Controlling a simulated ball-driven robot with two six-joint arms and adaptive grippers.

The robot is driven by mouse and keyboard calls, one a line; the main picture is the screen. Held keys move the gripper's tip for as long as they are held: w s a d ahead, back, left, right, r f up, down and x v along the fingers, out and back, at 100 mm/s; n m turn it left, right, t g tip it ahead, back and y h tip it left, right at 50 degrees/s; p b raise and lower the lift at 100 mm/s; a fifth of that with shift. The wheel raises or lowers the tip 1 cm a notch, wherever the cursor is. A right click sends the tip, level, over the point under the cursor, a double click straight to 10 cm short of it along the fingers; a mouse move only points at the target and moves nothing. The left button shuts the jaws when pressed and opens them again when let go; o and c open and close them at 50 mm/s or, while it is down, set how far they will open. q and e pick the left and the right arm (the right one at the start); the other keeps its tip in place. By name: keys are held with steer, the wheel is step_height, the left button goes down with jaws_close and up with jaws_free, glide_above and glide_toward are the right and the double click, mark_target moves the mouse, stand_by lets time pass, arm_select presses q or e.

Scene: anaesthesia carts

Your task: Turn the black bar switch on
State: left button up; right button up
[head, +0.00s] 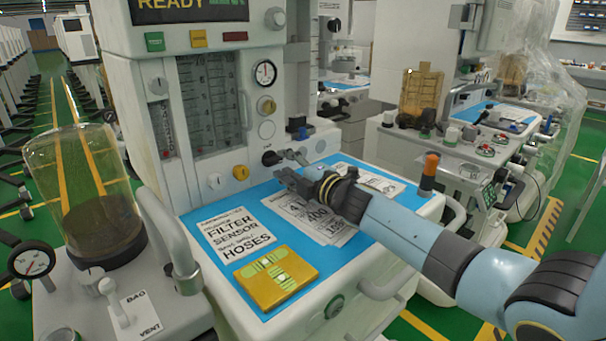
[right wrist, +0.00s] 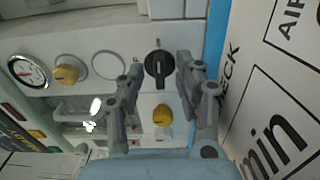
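The black bar switch (head: 270,158) is a round black knob with a raised bar, low on the right of the white cart's front panel. It shows uncovered in the right wrist view (right wrist: 158,70), its bar running along the picture's up-down direction with a pale line on it. My right gripper (head: 286,164) is just in front of the switch. In the right wrist view its two grey fingers (right wrist: 158,72) are apart, one on each side of the knob, with nothing between them but the switch behind. I cannot tell whether they touch it. My left gripper is not in view.
A yellow knob (right wrist: 163,115) and a white knob (head: 214,181) are near the switch. A gauge (head: 264,73) is above. Printed sheets (head: 241,235) and a yellow box (head: 276,277) lie on the blue worktop below. A clear canister (head: 85,180) stands at left.

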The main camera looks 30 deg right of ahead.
steer(key=s, duration=0.3)
steer(key=s+d, duration=0.1)
steer(key=s, duration=0.6)
steer(key=shift+s+d, duration=0.2)
